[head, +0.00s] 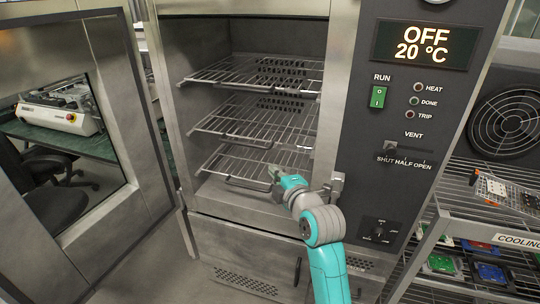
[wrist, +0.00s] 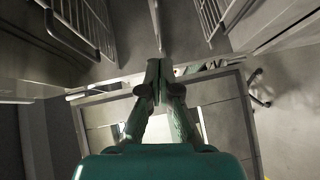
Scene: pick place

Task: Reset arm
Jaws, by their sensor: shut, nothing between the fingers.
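My gripper (head: 273,171) is at the front of the open oven, near the lowest wire rack (head: 258,163), in the head view. In the wrist view my gripper (wrist: 158,66) has its two fingers together, with nothing between them. I cannot tell whether it touches the rack. The oven chamber holds a top rack (head: 255,75), a middle rack (head: 250,120) and the lowest one, and all three look empty.
The oven door (head: 85,150) stands wide open at the left. The control panel (head: 425,60) reads OFF and 20 °C. A cooling rack (head: 460,222) with several boards stands at the right. A dark chair (head: 62,195) shows through the door window.

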